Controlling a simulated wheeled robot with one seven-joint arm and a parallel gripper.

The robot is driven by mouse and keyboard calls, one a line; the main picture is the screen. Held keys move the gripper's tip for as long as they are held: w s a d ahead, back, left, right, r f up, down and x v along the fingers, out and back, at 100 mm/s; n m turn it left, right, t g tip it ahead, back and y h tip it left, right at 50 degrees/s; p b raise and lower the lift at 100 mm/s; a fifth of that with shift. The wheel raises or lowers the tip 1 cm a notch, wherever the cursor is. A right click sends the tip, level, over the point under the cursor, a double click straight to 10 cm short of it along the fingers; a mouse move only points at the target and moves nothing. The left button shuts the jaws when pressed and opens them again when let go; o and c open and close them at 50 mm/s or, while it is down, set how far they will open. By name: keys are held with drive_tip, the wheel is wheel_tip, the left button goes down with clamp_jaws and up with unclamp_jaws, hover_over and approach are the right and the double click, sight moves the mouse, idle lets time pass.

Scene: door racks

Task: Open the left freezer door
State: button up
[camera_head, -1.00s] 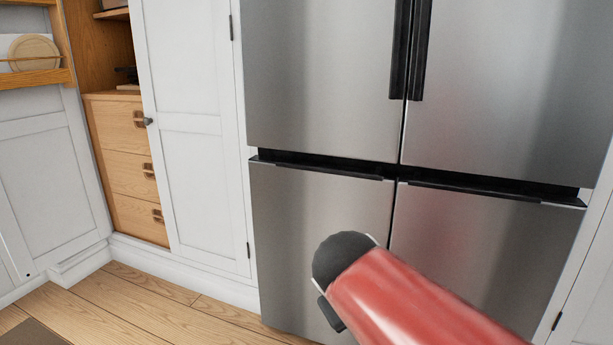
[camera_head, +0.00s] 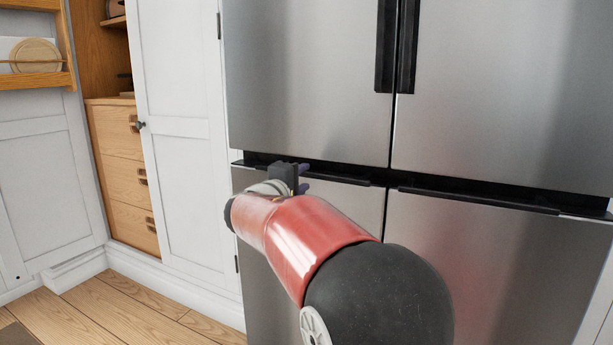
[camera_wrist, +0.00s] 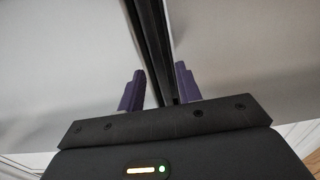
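The left freezer door (camera_head: 265,300) is the lower left steel panel of the fridge, and it looks shut. Its black handle strip (camera_head: 345,179) runs along its top edge. My gripper (camera_head: 304,178) is at the left half of this strip, in front of the dark gap between upper and lower doors. In the wrist view its two purple fingers (camera_wrist: 160,88) are apart, with the dark handle strip and gap (camera_wrist: 152,45) running between them. Neither finger clearly presses on the strip. My arm hides part of the door.
The right freezer door (camera_head: 480,270) and the upper left (camera_head: 310,80) and upper right (camera_head: 500,90) doors are shut. A white cabinet (camera_head: 185,150) stands left of the fridge.

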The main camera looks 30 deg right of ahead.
sight(307, 176)
drive_tip(key=shift+x, duration=1.8)
drive_tip(key=shift+c, duration=0.2)
clamp_jaws()
